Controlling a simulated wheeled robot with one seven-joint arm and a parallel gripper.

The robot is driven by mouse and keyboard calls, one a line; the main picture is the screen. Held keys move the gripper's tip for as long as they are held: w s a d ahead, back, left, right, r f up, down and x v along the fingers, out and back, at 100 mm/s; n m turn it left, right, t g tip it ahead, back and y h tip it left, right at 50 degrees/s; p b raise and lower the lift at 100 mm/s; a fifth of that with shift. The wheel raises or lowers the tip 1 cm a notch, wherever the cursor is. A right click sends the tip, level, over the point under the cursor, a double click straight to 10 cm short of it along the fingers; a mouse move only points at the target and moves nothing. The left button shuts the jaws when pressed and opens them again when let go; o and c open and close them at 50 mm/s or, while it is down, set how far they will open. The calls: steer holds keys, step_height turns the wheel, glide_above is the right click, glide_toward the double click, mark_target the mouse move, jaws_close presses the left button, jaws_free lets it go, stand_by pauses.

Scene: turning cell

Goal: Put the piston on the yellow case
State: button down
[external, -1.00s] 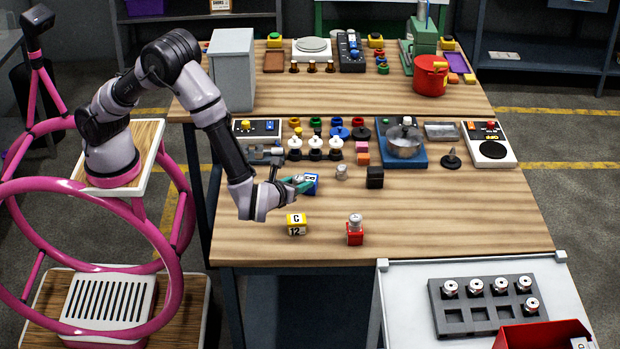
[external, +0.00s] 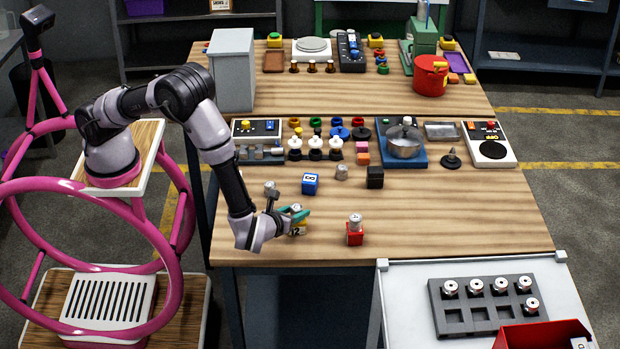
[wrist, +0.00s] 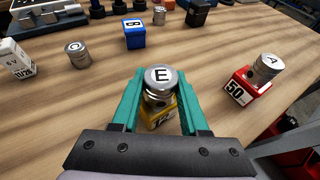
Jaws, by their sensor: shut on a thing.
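My gripper (external: 297,214) has its green fingers shut on a silver piston marked E (wrist: 161,78), which also shows in the external view (external: 296,208). The piston is upright, directly above the yellow case (wrist: 160,113). In the external view the yellow case (external: 299,230) is partly covered by my gripper near the table's front. I cannot tell whether the piston touches the case top, as the fingers and piston hide it.
A red case (external: 355,238) with a piston marked A (wrist: 268,65) on it stands to the right. A blue case (external: 310,184) stands behind; a black case (external: 375,177) and loose piston (external: 342,172) are farther right. In the wrist view, another piston (wrist: 78,54) and white case (wrist: 16,60) stand left.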

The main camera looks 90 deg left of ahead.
steer(key=shift+f, duration=0.1)
steer(key=shift+c, duration=2.1)
jaws_free()
